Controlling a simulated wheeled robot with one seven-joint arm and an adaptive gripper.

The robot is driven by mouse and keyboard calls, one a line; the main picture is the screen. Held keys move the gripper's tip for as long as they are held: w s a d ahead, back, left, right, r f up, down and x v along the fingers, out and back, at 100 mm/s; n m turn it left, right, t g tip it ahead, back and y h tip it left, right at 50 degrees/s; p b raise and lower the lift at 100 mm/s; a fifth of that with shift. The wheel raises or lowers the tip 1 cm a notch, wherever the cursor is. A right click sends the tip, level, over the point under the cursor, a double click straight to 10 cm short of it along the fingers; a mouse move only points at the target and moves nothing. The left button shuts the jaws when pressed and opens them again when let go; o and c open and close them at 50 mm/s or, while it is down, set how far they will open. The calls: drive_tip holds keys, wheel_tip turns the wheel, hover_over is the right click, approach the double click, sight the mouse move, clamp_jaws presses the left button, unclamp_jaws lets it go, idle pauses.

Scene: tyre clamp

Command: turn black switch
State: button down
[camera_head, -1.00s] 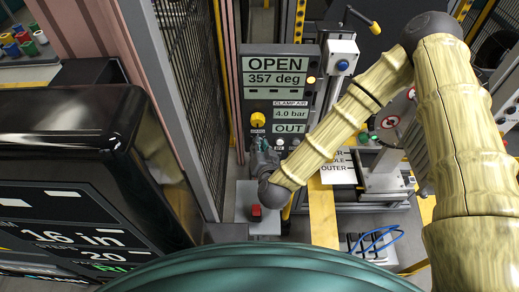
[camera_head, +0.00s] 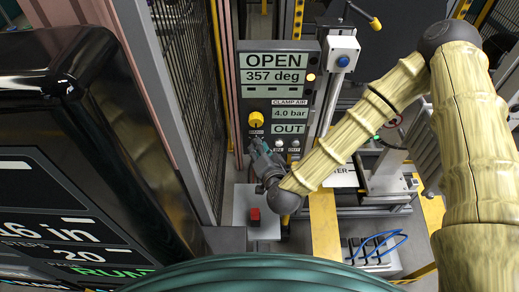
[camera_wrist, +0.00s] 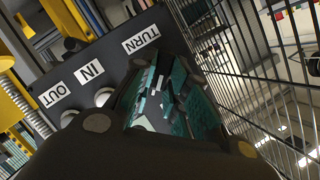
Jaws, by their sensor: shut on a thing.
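The control panel (camera_head: 278,100) shows OPEN, 357 deg, 4.0 bar and OUT. A yellow knob (camera_head: 256,118) sits on its lower left. My gripper (camera_head: 254,143) is at the panel just below that knob, left of two small white buttons. In the wrist view the fingers with teal pads (camera_wrist: 165,92) are closed in beside the TURN label (camera_wrist: 141,39), shut on the black switch. The switch itself is hidden by the fingers and cannot be made out. The IN label (camera_wrist: 92,69) and OUT label (camera_wrist: 53,95) have pale round buttons under them.
A grey box with a red button (camera_head: 254,216) stands below my gripper. A mesh fence (camera_head: 190,90) runs close on the left. A large black machine (camera_head: 90,130) with a display fills the near left. A yellow strip (camera_head: 323,225) lies right of the box.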

drive_tip(key=c, duration=1.4)
unclamp_jaws()
drive_tip(key=v, duration=0.7)
drive_tip(key=shift+s+d+r, duration=0.1)
drive_tip(key=shift+s, duration=0.15)
